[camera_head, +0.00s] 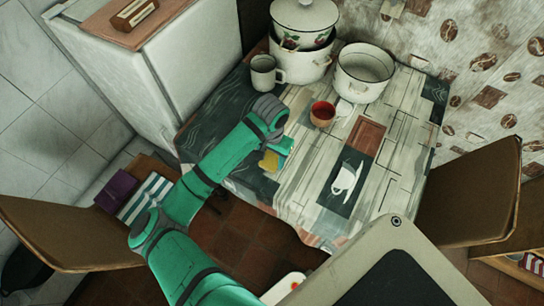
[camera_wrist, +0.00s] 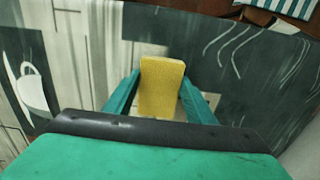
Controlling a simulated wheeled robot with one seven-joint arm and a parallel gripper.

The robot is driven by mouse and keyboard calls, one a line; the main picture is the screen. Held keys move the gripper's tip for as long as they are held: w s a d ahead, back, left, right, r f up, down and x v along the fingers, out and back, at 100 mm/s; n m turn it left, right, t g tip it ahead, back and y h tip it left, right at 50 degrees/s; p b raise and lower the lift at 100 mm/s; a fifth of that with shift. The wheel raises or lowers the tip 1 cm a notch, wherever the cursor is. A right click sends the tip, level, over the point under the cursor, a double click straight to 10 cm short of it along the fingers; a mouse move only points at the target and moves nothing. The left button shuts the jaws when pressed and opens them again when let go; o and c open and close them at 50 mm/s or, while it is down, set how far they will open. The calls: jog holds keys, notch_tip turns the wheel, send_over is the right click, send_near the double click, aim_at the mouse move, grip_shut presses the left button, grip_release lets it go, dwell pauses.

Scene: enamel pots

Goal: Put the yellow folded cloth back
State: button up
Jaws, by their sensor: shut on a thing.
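The yellow folded cloth (camera_head: 270,161) is at the left part of the patterned table, at the end of my arm. In the wrist view the yellow cloth (camera_wrist: 161,88) stands out between the two green fingers, one on each side of it. My gripper (camera_wrist: 158,100) is shut on it. In the head view my gripper (camera_head: 281,147) is partly hidden by my own arm. I cannot tell whether the cloth touches the tabletop.
A blue-white striped cloth (camera_head: 150,190) and a purple folded cloth (camera_head: 117,190) lie on a wooden seat at left. The table (camera_head: 310,195) carries a grey mug (camera_head: 264,73), a red cup (camera_head: 322,114), a white pot (camera_head: 364,75) and a lidded pot (camera_head: 300,62) at the back.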

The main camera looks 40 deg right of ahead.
aim_at(272, 160)
jog(key=shift+w, duration=0.1)
jog(key=shift+f, duration=0.15)
jog(key=o, duration=0.8)
jog(key=shift+d, duration=0.15)
jog(key=shift+o, duration=1.1)
jog(key=shift+a, duration=0.3)
notch_tip(272, 160, up, 12)
jog(key=shift+d, duration=0.15)
